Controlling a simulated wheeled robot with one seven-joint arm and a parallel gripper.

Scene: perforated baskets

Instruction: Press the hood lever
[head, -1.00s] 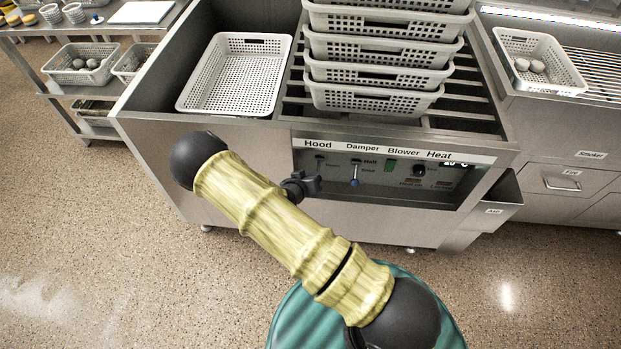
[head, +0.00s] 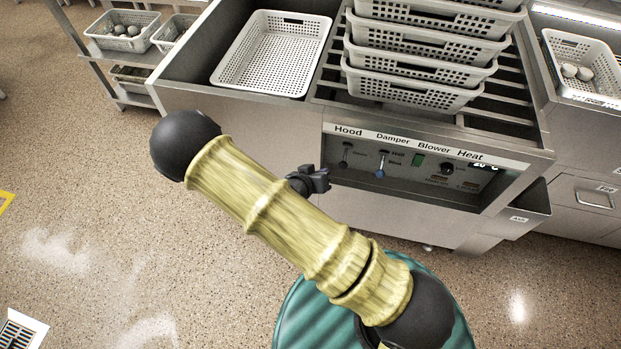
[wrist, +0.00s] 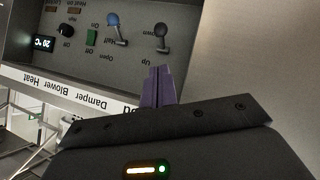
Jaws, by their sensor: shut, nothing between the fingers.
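The hood lever (head: 346,150) is a small dark-knobbed lever under the "Hood" label at the left end of the control panel. In the wrist view, which is upside down, the hood lever (wrist: 161,36) shows beside the "Up" mark, its knob pointing away from the label strip. My gripper (head: 318,180) is in front of the panel's lower left edge, left of and below the lever. In the wrist view my gripper's purple fingers (wrist: 157,85) are together and empty, apart from the lever in the picture. The arm hides part of the cabinet front.
The blue-knobbed damper lever (head: 381,168) is just right of the hood lever, followed by a green blower switch (head: 418,160) and heat knob (head: 447,168). Stacked white baskets (head: 415,92) and an empty basket (head: 272,55) stand on the cabinet.

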